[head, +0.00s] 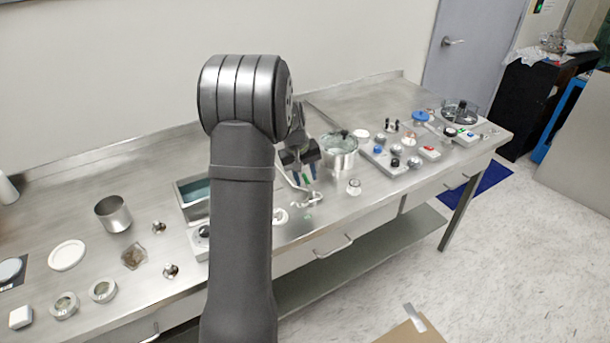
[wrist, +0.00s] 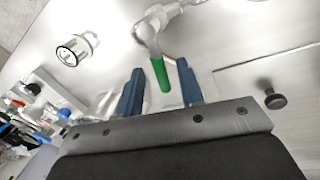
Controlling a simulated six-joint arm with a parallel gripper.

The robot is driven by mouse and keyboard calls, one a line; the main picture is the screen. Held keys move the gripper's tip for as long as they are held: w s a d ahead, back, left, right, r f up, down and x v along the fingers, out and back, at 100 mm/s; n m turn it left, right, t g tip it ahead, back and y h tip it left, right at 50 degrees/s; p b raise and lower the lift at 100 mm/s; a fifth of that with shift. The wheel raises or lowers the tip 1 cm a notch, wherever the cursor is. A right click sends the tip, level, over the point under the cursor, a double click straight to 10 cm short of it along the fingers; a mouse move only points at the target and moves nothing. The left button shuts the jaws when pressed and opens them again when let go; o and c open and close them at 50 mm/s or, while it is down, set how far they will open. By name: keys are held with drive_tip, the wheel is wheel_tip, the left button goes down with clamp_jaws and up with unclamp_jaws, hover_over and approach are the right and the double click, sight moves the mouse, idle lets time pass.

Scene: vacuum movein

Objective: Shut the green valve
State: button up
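The valve shows in the wrist view as a silver fitting (wrist: 152,30) with a green lever handle (wrist: 160,75). The handle's green end points down the picture, toward my gripper. My gripper (wrist: 160,66) is open, its two blue fingers apart. In this view the green handle appears between them; I cannot tell the height gap or whether they touch it. In the head view my gripper (head: 305,179) is above the bench by the silver valve (head: 307,201), right of my arm. The valve's details are small there.
A steel pot (head: 339,150) stands close behind and right of my gripper. A small white-rimmed cylinder (head: 354,187) stands right of the valve. Several knobs and buttons crowd the bench's right part. A basin (head: 193,195) is partly hidden by my arm. The bench's front edge is near.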

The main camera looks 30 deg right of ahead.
drive_tip(key=shift+c, duration=0.2)
clamp_jaws()
drive_tip(key=shift+a+n, duration=0.3)
drive_tip(key=shift+n, duration=0.4)
drive_tip(key=shift+a+n, duration=0.25)
drive_tip(key=shift+n, duration=0.45)
drive_tip(key=shift+o, duration=0.2)
unclamp_jaws()
